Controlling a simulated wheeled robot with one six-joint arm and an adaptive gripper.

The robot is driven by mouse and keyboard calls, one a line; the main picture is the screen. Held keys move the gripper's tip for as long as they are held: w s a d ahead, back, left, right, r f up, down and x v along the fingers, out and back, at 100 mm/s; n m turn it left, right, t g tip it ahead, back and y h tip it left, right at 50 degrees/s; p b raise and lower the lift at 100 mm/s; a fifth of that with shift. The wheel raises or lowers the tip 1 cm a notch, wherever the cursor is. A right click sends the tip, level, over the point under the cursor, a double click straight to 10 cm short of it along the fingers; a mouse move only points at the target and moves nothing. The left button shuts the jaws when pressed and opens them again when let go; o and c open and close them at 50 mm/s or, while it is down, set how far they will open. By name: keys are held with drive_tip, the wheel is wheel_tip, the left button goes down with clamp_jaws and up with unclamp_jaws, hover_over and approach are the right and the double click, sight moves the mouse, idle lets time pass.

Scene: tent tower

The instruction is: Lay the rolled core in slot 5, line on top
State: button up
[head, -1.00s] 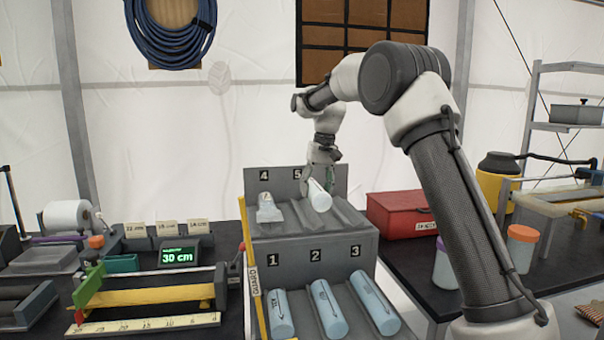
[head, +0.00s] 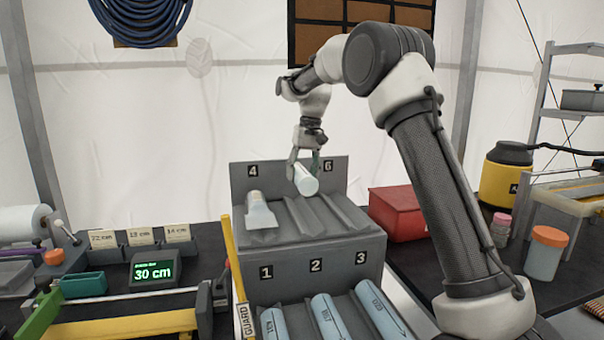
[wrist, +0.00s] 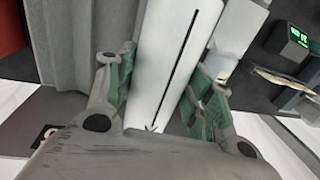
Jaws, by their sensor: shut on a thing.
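My gripper (head: 305,160) is shut on a white rolled core (head: 306,182) at the upper tier of the grey rack (head: 330,248). In the wrist view, the core (wrist: 175,60) lies between the green finger pads, with a black line ending in an arrow along the side facing the camera. In the head view, the core is tilted toward the camera, between labels 4 and 6, and appears raised above the slots. Label 5 is hidden behind the gripper. Slot 4 holds a pale, translucent-looking item (head: 261,212).
Several blue cores (head: 332,318) lie in the lower slots 1 to 3. A yellow guard bar (head: 236,270) stands along the rack's left edge. A red box (head: 398,213) sits to the right. A display (head: 152,270) reading 30 cm stands left.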

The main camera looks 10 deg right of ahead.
drive_tip(key=shift+s, duration=0.15)
drive_tip(key=shift+f, duration=4.15)
drive_tip(key=shift+f, duration=0.3)
drive_tip(key=o, duration=1.5)
drive_tip(key=r, duration=0.4)
drive_tip(key=d+r, duration=0.1)
drive_tip(key=r, duration=0.6)
drive_tip(key=shift+d+r, duration=0.4)
